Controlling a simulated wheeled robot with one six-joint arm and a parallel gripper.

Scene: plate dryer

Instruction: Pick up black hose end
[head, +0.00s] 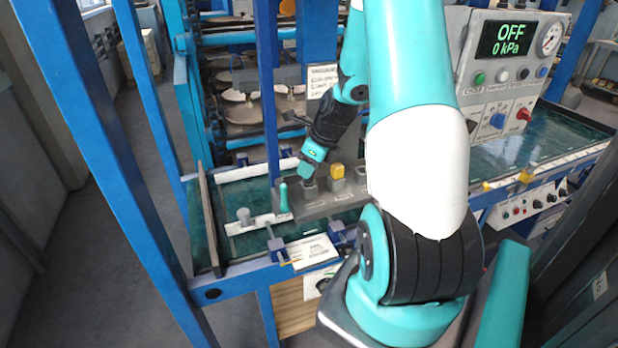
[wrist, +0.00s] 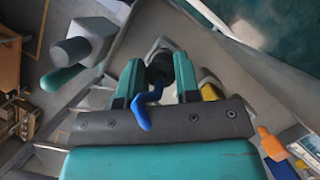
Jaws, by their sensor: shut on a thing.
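The black hose end (wrist: 159,67) is a dark cylinder between the two teal fingers of my gripper (wrist: 158,82) in the wrist view. My gripper is shut on it. A blue curved lever (wrist: 145,112) shows just in front of it. In the head view my gripper (head: 307,172) points down at a grey socket block (head: 310,188) on the dark rack (head: 320,204). The hose end is hidden there by the gripper. I cannot tell whether it still sits in its socket.
A yellow-topped block (head: 337,172) stands close to the right of my gripper on the rack. A blue post (head: 267,110) rises close by. A control box (head: 510,75) reads OFF, 0 kPa.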

